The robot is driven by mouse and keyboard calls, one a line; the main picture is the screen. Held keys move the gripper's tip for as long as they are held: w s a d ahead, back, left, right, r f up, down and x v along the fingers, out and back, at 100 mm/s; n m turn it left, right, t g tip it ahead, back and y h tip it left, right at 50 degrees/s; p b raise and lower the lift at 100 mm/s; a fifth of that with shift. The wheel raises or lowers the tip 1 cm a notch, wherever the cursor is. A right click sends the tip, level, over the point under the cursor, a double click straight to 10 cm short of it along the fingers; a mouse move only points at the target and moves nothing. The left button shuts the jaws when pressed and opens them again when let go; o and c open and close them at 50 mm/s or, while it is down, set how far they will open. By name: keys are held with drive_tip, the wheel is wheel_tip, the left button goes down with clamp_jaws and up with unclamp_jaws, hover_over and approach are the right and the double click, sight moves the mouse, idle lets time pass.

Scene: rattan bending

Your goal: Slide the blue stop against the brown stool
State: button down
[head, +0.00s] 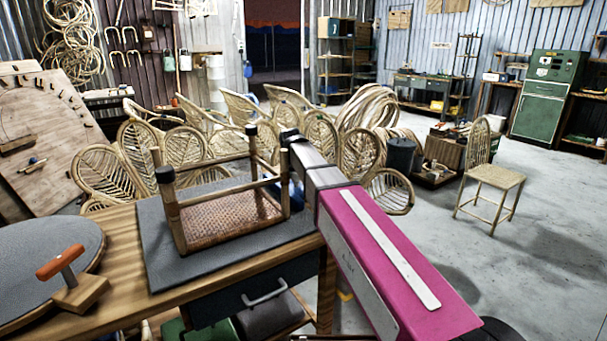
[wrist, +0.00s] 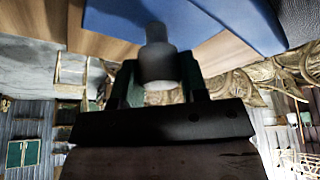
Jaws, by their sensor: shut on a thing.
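The brown stool (head: 230,215) is a wooden frame with a woven panel, lying tipped over on a dark grey mat (head: 160,265) on the workbench. The blue stop (head: 297,195) shows as a small patch just right of the stool's right-hand post, mostly hidden by my arm. I cannot tell whether stop and stool touch. In the wrist view the blue stop (wrist: 200,18) is a broad slab on the wood, with a grey knob (wrist: 157,52) standing on it. My gripper (wrist: 158,78) is shut on that knob. The stool is not clear in the wrist view.
An orange-handled tool on a wooden block (head: 80,285) sits beside a round grey plate (head: 45,265) at the bench's left. Several rattan chair frames (head: 185,150) stand behind the bench. A rattan chair (head: 490,175) stands on open floor at right.

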drive_tip(key=c, duration=0.7)
unclamp_jaws()
drive_tip(key=shift+o, duration=0.2)
